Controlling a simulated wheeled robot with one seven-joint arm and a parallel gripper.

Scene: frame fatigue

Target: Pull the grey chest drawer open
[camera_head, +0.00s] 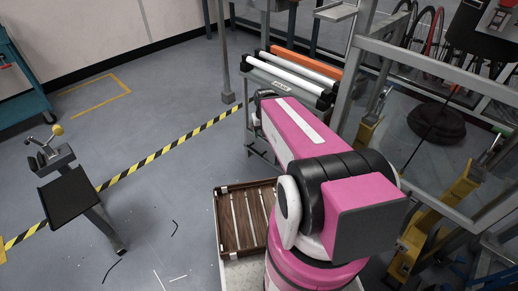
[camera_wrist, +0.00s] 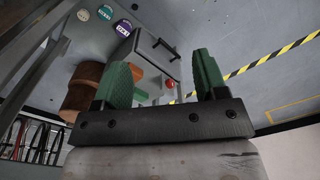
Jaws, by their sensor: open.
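In the wrist view, my gripper (camera_wrist: 162,60) has its two green fingers spread wide, with nothing between them. Beyond the fingertips is a grey box-like unit that looks like the grey chest (camera_wrist: 146,56). A dark bar handle (camera_wrist: 166,47) on it shows in the gap between the fingers, apart from both. I cannot make out any gap around a drawer front. In the head view my pink arm reaches away toward the back, and I cannot clearly make out the chest or my fingers there.
A red knob (camera_wrist: 170,85) and a brown round object (camera_wrist: 84,86) show near the unit. In the head view, a roller stand (camera_head: 285,75) is at the arm's far end, metal framing (camera_head: 430,68) stands right, and a slatted brown crate (camera_head: 228,240) is below.

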